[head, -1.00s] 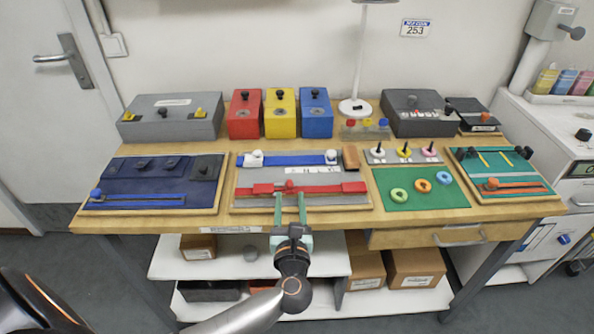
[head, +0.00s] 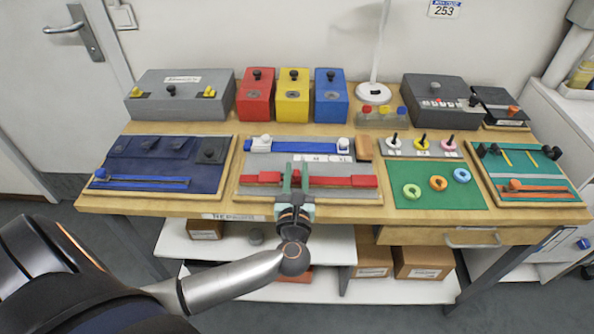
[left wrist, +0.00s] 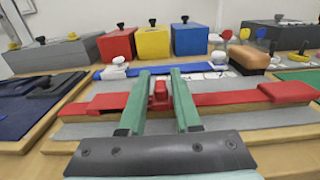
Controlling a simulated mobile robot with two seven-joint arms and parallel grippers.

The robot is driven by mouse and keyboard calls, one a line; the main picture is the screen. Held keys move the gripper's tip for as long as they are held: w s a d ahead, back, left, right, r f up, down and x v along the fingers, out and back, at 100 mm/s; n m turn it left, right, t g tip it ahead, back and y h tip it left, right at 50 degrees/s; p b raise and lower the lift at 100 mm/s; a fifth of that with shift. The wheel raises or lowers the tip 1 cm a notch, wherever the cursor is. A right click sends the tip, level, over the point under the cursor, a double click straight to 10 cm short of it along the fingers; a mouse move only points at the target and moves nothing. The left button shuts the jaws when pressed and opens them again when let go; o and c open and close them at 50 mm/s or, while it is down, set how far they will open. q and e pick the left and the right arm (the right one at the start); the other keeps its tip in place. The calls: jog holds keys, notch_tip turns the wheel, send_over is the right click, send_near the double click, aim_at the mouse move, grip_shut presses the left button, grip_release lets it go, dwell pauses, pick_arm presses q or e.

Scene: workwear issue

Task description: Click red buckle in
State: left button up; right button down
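The red buckle strap (head: 335,181) lies across the grey board in the middle of the bench. In the left wrist view the red strap (left wrist: 225,98) runs left to right, with a thicker block at its right end. A small upright red knob (left wrist: 159,93) stands between my fingers. My left gripper (head: 296,170) is over the red buckle, its green fingers apart. In the left wrist view the gripper (left wrist: 160,75) shows gaps on both sides of the knob. The fingers hide the buckle's middle, so I cannot tell whether its halves are joined. My right gripper is not in view.
A blue strap (head: 300,147) with white ends lies behind the red one. A brown block (head: 364,148) sits to its right. Navy (head: 150,165) and green (head: 440,188) panels flank the board. Red, yellow and blue boxes (head: 331,100) stand at the back.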

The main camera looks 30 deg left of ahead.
pick_arm(q)
grip_shut()
dwell(1.1)
